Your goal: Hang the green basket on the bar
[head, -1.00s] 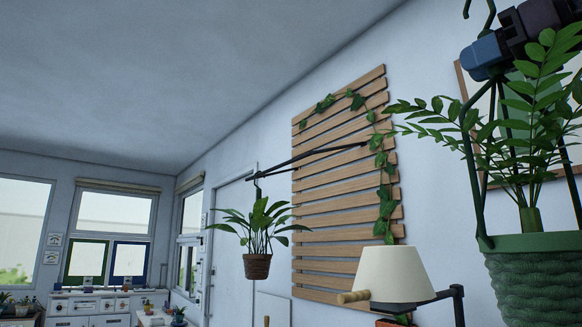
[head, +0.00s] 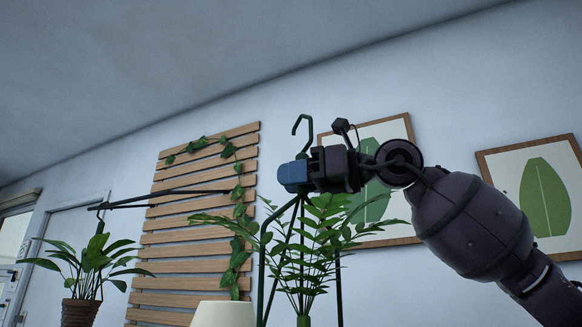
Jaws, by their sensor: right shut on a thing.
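My right gripper (head: 296,176) is shut on the hanger of the green basket, just below its open hook (head: 301,130). The hanger's green rods (head: 266,270) spread down around a leafy plant (head: 305,250). The basket's woven body is below the picture's edge. The dark bar (head: 170,194) juts out from the slatted wall panel, to the left of the gripper. A brown pot (head: 79,313) with a plant hangs from the bar's outer left end. The hook is apart from the bar. My left gripper is not in view.
A wooden slat panel (head: 160,254) with a trailing vine is on the wall behind. A cream lampshade (head: 224,314) stands at the bottom, left of the hanger rods. Two framed leaf pictures (head: 384,140) (head: 545,195) hang on the right. The stretch of bar right of the brown pot looks free.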

